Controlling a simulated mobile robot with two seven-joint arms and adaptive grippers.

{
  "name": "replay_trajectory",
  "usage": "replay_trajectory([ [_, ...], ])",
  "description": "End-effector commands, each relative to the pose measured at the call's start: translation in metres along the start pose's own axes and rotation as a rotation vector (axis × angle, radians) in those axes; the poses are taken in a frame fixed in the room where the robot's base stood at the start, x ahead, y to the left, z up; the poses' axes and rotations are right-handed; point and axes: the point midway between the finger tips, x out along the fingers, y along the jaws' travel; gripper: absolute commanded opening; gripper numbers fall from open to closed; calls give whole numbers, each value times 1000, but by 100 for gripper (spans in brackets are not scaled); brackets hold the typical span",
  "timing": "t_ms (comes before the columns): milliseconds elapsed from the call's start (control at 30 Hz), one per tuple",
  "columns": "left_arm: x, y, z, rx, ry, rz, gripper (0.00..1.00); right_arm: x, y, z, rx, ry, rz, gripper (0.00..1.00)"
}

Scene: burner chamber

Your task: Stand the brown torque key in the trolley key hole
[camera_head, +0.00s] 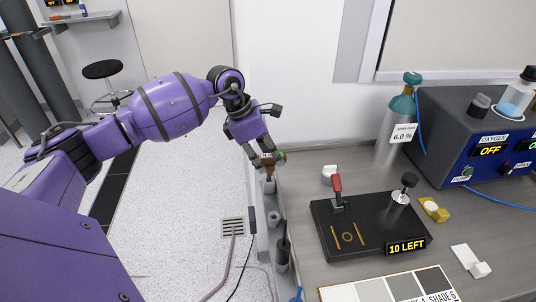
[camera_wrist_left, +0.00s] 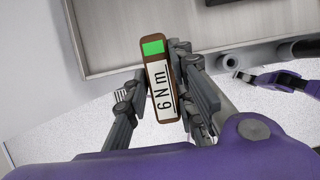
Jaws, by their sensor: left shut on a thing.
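My left gripper (camera_head: 266,158) is shut on the brown torque key (camera_head: 267,163), above the narrow rail along the bench's left edge. In the wrist view the key (camera_wrist_left: 158,72) shows its brown end, a green patch and a "6 Nm" label between the fingers of my left gripper (camera_wrist_left: 163,100).
Another grey holder (camera_head: 275,220) and a dark upright tool (camera_head: 283,248) stand nearer along the rail. A black plate (camera_head: 330,239) with a red-handled clamp lies on the bench. A gas cylinder (camera_head: 396,125) and a dark blue control box (camera_head: 452,130) stand farther right.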

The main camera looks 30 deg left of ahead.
Motion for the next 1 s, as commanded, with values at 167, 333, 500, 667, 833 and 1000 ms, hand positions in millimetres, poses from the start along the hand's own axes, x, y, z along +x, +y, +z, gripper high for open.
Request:
replay_trajectory([
  [167,6,0,-2,0,0,0,0,2,0,4,0,-5,0,40],
  [333,10,0,-4,0,-1,0,0,3,0,7,0,-9,-1,40],
  [500,15,0,-6,0,0,0,0,4,-1,9,0,-11,-1,40],
  [667,20,0,-8,0,0,0,0,5,-1,12,0,-14,-1,40],
  [833,24,0,-10,0,0,0,0,6,-1,15,0,-18,-1,40],
  [1000,24,1,-10,1,-1,1,36,6,-1,16,0,-19,-1,40],
])
